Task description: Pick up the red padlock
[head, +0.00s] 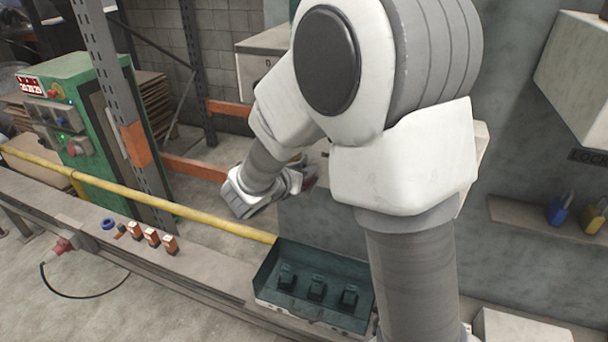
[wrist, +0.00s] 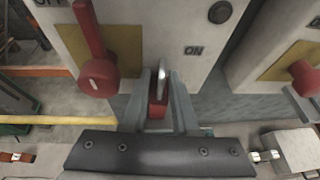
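In the wrist view, the red padlock (wrist: 157,108) is between the two grey fingers of my gripper (wrist: 160,98). Its silver shackle points up and away from the palm. The fingers press against its sides, with no clear gap, and nothing is seen supporting it from below. In the head view, my arm reaches away to the left of centre; the fingers and the red padlock cannot be made out there.
A light switch box with a red lever (wrist: 94,60) and an ON label stands close in front of my gripper. Another red knob (wrist: 304,78) is at right. Blue (head: 560,209) and yellow (head: 592,220) padlocks stand on a shelf (head: 515,216). A dark green tray (head: 265,280) lies below.

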